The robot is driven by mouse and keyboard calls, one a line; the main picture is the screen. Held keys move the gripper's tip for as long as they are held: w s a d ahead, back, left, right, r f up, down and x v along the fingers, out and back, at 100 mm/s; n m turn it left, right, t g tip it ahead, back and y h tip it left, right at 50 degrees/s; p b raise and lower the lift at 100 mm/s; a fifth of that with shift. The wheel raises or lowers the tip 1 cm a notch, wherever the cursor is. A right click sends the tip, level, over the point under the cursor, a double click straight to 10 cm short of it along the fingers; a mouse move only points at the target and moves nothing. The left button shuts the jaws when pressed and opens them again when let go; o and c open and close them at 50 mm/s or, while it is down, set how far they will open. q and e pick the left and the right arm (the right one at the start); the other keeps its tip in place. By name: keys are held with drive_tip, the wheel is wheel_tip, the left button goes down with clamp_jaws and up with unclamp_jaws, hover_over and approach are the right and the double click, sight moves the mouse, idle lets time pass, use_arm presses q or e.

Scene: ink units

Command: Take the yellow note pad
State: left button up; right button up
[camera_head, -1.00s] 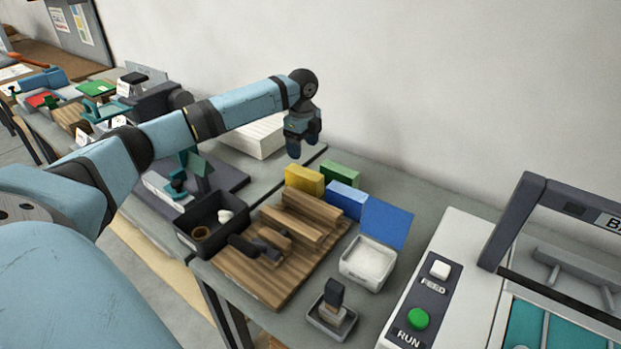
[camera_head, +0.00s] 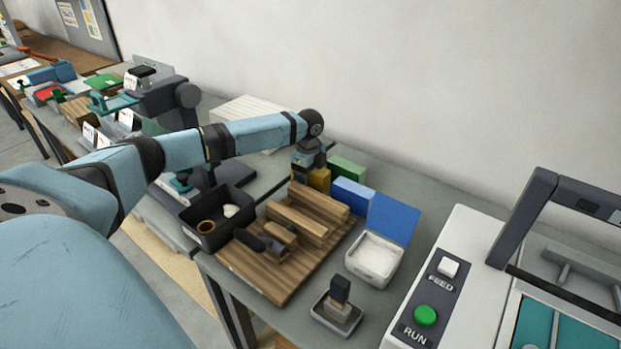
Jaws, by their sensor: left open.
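The yellow note pad (camera_head: 319,179) stands at the back of the grey table, behind the wooden rack and to the left of the blue block. My left gripper (camera_head: 307,170) is open and reaches down from above at the pad. It covers the pad's left and upper part, so only the right part shows. I cannot tell whether the fingers are around the pad or just in front of it. My right gripper is not in view.
A green block (camera_head: 348,168) and a blue block (camera_head: 353,194) stand close beside the pad. The wooden rack (camera_head: 290,250) lies in front. A dark bin (camera_head: 186,222) is at left; a white box with a blue lid (camera_head: 393,220) is at right.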

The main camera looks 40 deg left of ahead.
use_arm(q)
drive_tip(key=c, duration=1.1)
drive_tip(key=shift+r, duration=0.1)
